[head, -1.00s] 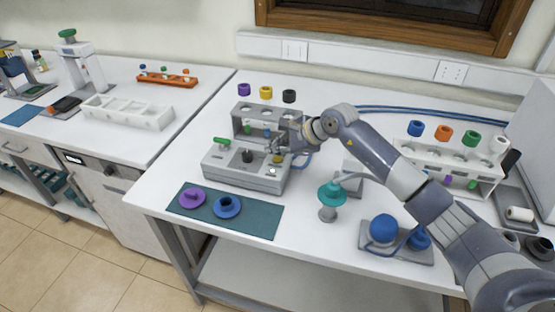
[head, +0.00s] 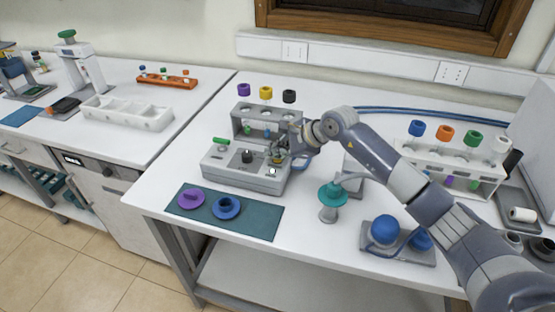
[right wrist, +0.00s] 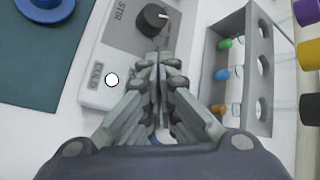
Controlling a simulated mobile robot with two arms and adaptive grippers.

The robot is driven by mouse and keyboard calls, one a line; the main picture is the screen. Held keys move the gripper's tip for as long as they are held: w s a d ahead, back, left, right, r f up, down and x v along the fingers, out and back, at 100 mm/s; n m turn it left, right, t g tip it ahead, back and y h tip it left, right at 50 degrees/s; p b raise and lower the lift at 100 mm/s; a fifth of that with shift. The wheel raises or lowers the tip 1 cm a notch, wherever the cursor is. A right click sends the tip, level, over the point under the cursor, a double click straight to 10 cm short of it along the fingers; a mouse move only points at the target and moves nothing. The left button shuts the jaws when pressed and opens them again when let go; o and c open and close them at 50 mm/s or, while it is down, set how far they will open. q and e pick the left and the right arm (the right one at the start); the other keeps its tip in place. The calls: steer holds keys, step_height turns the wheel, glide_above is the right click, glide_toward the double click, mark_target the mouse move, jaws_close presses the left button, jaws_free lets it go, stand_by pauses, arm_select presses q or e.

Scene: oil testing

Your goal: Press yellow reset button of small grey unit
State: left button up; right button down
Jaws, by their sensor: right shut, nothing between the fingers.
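The small grey unit (head: 236,176) stands on the bench, with a black knob (head: 247,156), a green part on its left and a round white spot (head: 272,171) near its front right. A bit of the yellow button (head: 277,160) shows beside my right fingertips. My right gripper (head: 279,153) is shut and empty, its fingers low over the unit's right end. In the right wrist view the fingers (right wrist: 157,62) are closed together, just below the knob (right wrist: 152,19) and right of the white spot (right wrist: 112,80). The yellow button is hidden there; I cannot tell whether they touch it. My left gripper is out of view.
A grey rack (head: 241,122) with small vials stands close behind the unit. A teal mat (head: 248,223) with purple and blue parts lies in front. A teal-topped stand (head: 329,200) is to the right, under my right arm. Bare bench lies left of the unit.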

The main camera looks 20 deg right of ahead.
mark_target(276, 161)
steer(key=shift+f, duration=0.2)
steer(key=shift+r, duration=0.1)
stand_by(0.4)
steer(key=shift+r, duration=0.75)
steer(key=shift+r+p, duration=1.2)
steer(key=shift+r, duration=1.3)
steer(key=shift+f, duration=0.1)
